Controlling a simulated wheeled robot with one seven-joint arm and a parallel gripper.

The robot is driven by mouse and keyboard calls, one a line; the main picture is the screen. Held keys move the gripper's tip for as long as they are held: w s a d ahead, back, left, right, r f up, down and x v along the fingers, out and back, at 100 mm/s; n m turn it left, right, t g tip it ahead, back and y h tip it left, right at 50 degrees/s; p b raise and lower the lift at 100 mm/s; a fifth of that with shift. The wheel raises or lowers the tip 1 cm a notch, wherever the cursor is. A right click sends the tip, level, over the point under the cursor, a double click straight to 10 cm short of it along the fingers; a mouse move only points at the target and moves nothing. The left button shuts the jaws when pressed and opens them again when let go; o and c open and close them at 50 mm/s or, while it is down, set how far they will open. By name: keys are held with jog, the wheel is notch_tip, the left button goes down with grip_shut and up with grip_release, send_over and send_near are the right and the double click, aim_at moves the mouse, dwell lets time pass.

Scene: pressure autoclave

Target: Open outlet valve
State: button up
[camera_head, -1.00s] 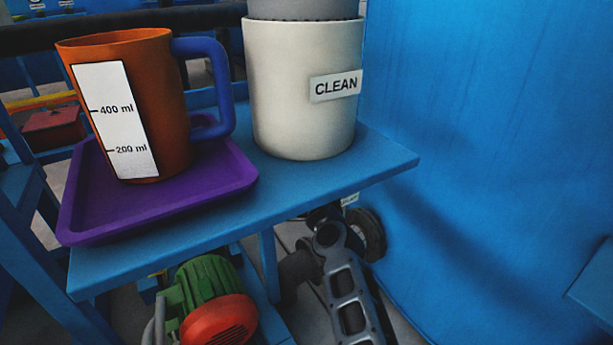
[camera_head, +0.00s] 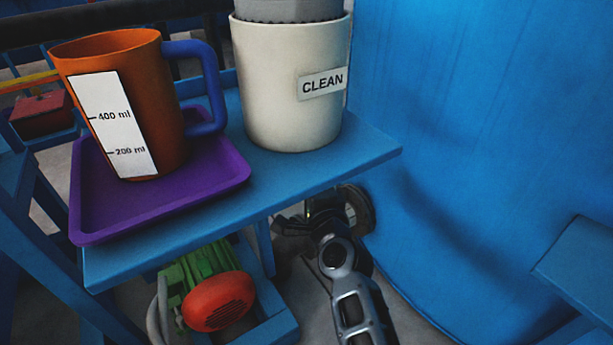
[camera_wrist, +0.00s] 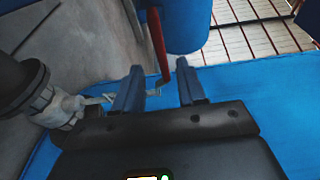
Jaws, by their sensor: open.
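In the wrist view, my gripper (camera_wrist: 159,68) is open, with its two dark blue fingers apart. A thin red lever (camera_wrist: 157,42) hangs down between the fingertips, with a bent lower end. It looks like a valve handle, but I cannot tell if it touches a finger. A grey metal fitting on a dark pipe (camera_wrist: 38,98) is to the left of the fingers. In the head view, my arm reaches down under the blue shelf beside a dark round wheel or flange (camera_head: 359,207). The red lever is hidden there.
The blue shelf (camera_head: 300,180) carries a purple tray (camera_head: 205,190) with an orange jug (camera_head: 160,100) and a white CLEAN bucket (camera_head: 290,110). A green and red motor (camera_head: 215,290) sits below. A large blue wall (camera_head: 450,120) stands right.

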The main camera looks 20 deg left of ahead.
jog(key=shift+w+d+f+n+b, duration=0.1)
jog(key=shift+d+f+n+b, duration=0.05)
jog(key=shift+d+n+b, duration=0.2)
jog(key=c, duration=0.3)
jog(key=d+n+b, duration=0.1)
jog(key=n, duration=0.1)
jog(key=d+n+g+y+b, duration=0.1)
jog(key=d+n, duration=0.1)
jog(key=n, duration=0.1)
jog(key=d+n+b, duration=0.1)
jog(key=n, duration=0.2)
jog(key=shift+w+d+f+g+y, duration=0.2)
jog(key=shift+d+f+g+y, duration=0.15)
jog(key=shift+g+y, duration=0.05)
grip_shut()
jog(key=shift+s+d+n+g+y+b, duration=1.65)
jog(key=shift+d+n+b, duration=0.7)
jog(key=shift+n, duration=4.6)
jog(key=b+x, duration=0.3)
jog(key=x, duration=1)
jog(key=shift+r, duration=0.2)
